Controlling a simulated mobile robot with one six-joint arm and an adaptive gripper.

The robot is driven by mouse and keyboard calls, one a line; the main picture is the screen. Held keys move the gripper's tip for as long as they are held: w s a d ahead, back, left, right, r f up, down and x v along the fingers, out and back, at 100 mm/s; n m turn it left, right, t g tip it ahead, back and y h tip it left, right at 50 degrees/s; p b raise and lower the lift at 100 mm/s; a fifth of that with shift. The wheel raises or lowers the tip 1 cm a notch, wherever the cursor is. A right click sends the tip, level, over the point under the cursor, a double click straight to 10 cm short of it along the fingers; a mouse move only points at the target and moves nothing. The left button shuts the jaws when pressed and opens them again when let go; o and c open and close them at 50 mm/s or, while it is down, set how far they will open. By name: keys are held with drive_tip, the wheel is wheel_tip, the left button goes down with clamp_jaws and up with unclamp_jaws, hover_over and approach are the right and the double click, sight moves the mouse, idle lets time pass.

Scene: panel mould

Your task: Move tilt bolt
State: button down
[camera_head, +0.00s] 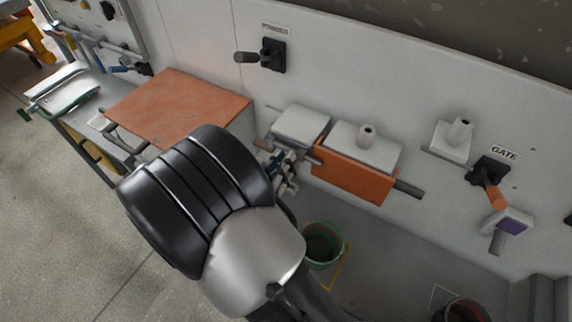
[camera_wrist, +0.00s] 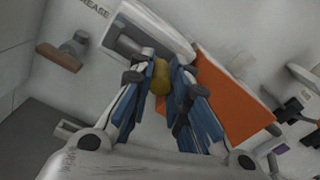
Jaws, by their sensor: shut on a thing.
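My gripper (camera_head: 284,172) is at the left end of an orange block (camera_head: 352,172) on the white wall panel, partly hidden behind my arm. In the wrist view its blue-padded fingers (camera_wrist: 160,88) close on a small brass-coloured knob (camera_wrist: 161,76), which appears to be the tilt bolt. The knob lies in front of a pale housing (camera_wrist: 160,27) with a dark recess, next to the orange face (camera_wrist: 232,92). The bolt's shaft is hidden, and I cannot tell its position in its slot.
A grey rod (camera_head: 408,188) sticks out right of the orange block. A black-mounted lever (camera_head: 272,55) is above; a gate lever (camera_head: 490,180) is at right. An orange-topped box (camera_head: 178,105) stands left. A green bucket (camera_head: 323,245) is on the floor below.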

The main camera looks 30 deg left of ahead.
sight(275, 145)
drive_tip(key=a, duration=0.5)
drive_tip(key=shift+w, duration=0.15)
drive_tip(key=c, duration=1.5)
unclamp_jaws()
drive_tip(key=s, duration=0.8)
drive_tip(key=s+a, duration=0.1)
drive_tip(key=s, duration=0.3)
